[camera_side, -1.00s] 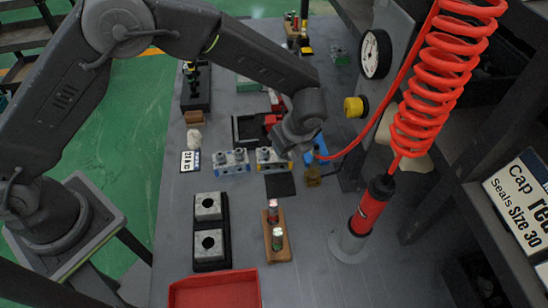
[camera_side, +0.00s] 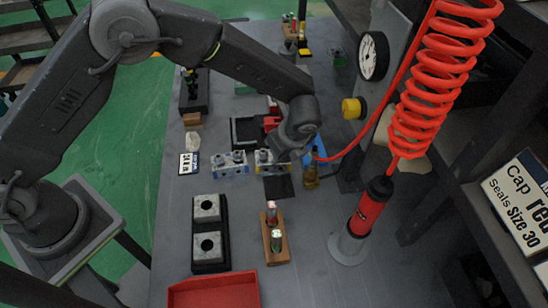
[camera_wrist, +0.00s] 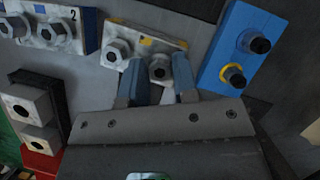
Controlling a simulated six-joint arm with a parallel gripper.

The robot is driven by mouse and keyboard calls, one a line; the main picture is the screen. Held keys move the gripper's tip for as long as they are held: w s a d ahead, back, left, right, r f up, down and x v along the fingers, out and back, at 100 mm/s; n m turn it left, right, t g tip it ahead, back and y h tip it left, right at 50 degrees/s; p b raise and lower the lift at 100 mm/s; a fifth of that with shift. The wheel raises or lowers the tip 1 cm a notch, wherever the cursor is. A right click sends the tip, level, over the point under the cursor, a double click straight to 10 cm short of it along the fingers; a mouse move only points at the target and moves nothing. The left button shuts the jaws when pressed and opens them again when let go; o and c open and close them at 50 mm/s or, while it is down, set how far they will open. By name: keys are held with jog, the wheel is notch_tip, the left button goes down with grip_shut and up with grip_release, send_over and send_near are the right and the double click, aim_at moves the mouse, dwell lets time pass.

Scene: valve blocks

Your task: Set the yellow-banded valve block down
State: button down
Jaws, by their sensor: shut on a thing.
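The yellow-banded valve block (camera_side: 265,162) is a pale grey block with a yellow patch and hex fittings. In the wrist view the yellow-banded block (camera_wrist: 118,36) lies just beyond my gripper (camera_wrist: 158,84), whose two blue fingertips are shut on one of its hex fittings. In the side view my gripper (camera_side: 284,152) comes down on the block's right end and partly hides it. The block is above or on the grey bench near a dark square pad (camera_side: 279,187); I cannot tell whether its underside touches anything.
A blue-marked valve block (camera_side: 230,164) stands close on the left. A blue box (camera_wrist: 243,46) with two dark knobs is close on the right. A black fixture with two grey blocks (camera_side: 208,245), a wooden stand (camera_side: 277,250) and a red tray (camera_side: 214,291) are nearer the camera.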

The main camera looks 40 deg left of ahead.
jog(key=shift+r, duration=0.15)
jog(key=shift+r, duration=0.6)
notch_tip(320, 180, up, 3)
jog(key=a+r+n+g+h, duration=0.2)
jog(key=a+r+n+g, duration=0.15)
jog(key=a+n, duration=0.75)
jog(key=a+r+n+g+h, duration=0.15)
jog(key=a+r+n, duration=0.45)
jog(key=a, duration=0.9)
jog(key=shift+n+g+y, duration=0.25)
jog(key=shift+n+g, duration=0.15)
jog(key=shift+n, duration=0.3)
jog(key=shift+w+d+f, duration=0.85)
jog(key=shift+d+f, duration=0.85)
jog(key=shift+f, duration=0.3)
jog(key=shift+w+d+f, duration=0.85)
jog(key=shift+d+f, duration=0.85)
jog(key=shift+f, duration=0.3)
jog(key=shift+w+d+f, duration=0.85)
jog(key=shift+d+f, duration=0.85)
jog(key=shift+f, duration=0.3)
